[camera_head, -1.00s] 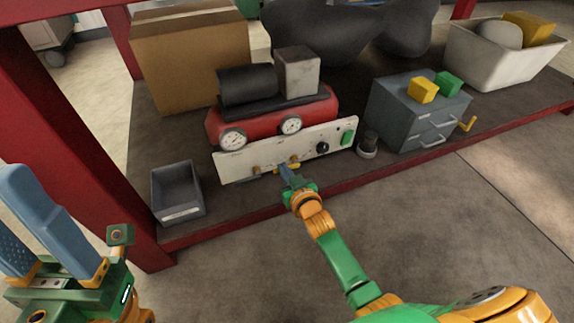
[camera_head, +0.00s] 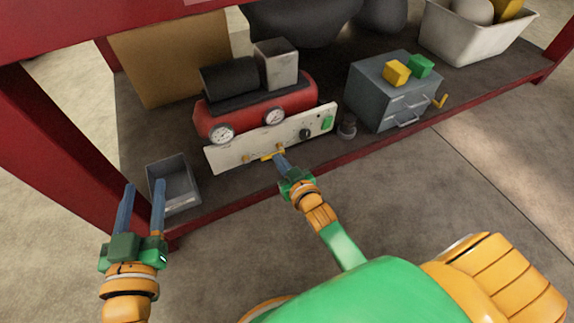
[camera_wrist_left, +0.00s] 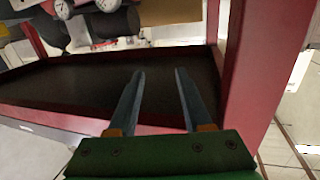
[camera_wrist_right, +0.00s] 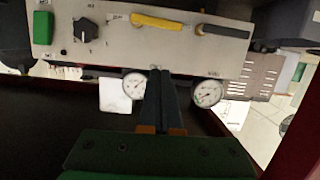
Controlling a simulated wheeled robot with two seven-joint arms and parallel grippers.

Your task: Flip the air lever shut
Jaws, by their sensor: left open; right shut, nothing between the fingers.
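The red compressor (camera_head: 290,98) stands on the shelf with a pale control panel (camera_head: 228,155) along its front. A yellow lever (camera_head: 267,156) lies roughly level on the panel's lower part; it also shows in the right wrist view (camera_wrist_right: 158,22). A dark lever (camera_wrist_right: 226,31) sits beside it. I cannot read which is the air lever. My right gripper (camera_head: 279,158) is shut and empty, its tips at the panel by the yellow lever; contact is unclear. My left gripper (camera_head: 144,188) is open and empty, in front of the grey bin.
A small grey bin (camera_head: 172,200) stands left of the panel. A grey drawer cabinet (camera_head: 368,100) with yellow and green blocks stands right. A black knob (camera_head: 305,134) and green switch (camera_head: 327,122) are on the panel. A red shelf edge (camera_head: 240,198) and post (camera_head: 70,150) border the space.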

